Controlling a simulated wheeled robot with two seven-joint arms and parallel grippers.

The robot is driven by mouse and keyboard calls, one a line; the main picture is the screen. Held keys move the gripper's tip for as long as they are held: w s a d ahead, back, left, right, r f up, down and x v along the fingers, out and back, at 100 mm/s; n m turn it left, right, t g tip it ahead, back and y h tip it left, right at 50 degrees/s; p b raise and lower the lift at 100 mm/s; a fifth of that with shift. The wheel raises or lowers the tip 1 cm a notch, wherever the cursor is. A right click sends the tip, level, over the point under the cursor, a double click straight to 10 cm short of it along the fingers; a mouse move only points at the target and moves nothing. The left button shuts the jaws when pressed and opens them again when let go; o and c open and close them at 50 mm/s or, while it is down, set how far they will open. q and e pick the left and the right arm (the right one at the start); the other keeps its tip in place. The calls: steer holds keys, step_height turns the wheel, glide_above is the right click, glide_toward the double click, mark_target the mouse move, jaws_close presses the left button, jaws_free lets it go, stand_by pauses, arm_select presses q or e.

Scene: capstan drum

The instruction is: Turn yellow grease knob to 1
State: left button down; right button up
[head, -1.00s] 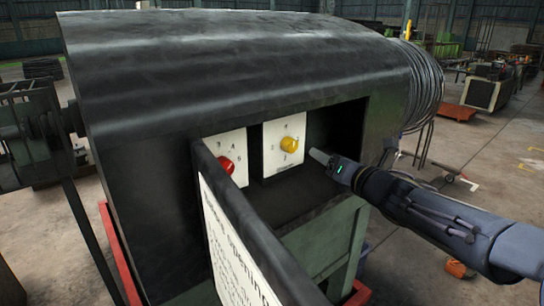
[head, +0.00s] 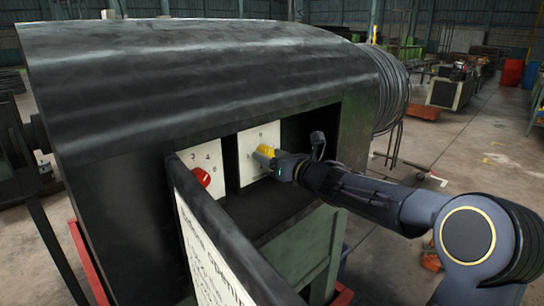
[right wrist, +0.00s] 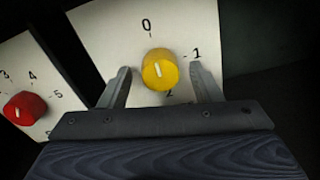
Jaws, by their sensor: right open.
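The yellow grease knob (head: 264,153) sits on a white dial plate in the recess of the black housing. In the right wrist view the knob (right wrist: 159,70) has a short white mark, nearly upright and tilted slightly left at its top, roughly in line with the 0. The 1 is printed to its right, and a partly hidden 2 below. My right gripper (head: 276,164) is at the knob. In the right wrist view its open fingers (right wrist: 160,72) stand either side of the knob, with gaps showing on both sides. My left gripper is not in view.
A red knob (head: 202,176) on its own numbered plate is left of the yellow one; it also shows in the right wrist view (right wrist: 24,108). A black-edged panel with a white lettered sign (head: 205,245) juts out in front. The recess walls surround the plates.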

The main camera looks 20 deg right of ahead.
steer(key=c, duration=1)
steer(key=shift+m, duration=0.3)
steer(key=m+p, duration=0.1)
steer(key=m, duration=0.2)
steer(key=shift+r+m, duration=0.1)
steer(key=shift+m, duration=0.2)
steer(key=m+p, duration=0.2)
steer(key=m, duration=0.2)
steer(key=shift+g, duration=0.3)
steer(key=m+p, duration=0.3)
steer(key=m, duration=0.2)
steer(key=shift+d+m, duration=0.1)
steer(key=shift+m, duration=0.2)
steer(key=shift+m+y+p, duration=0.3)
steer(key=shift+m+p, duration=0.7)
steer(key=shift+m, duration=0.7)
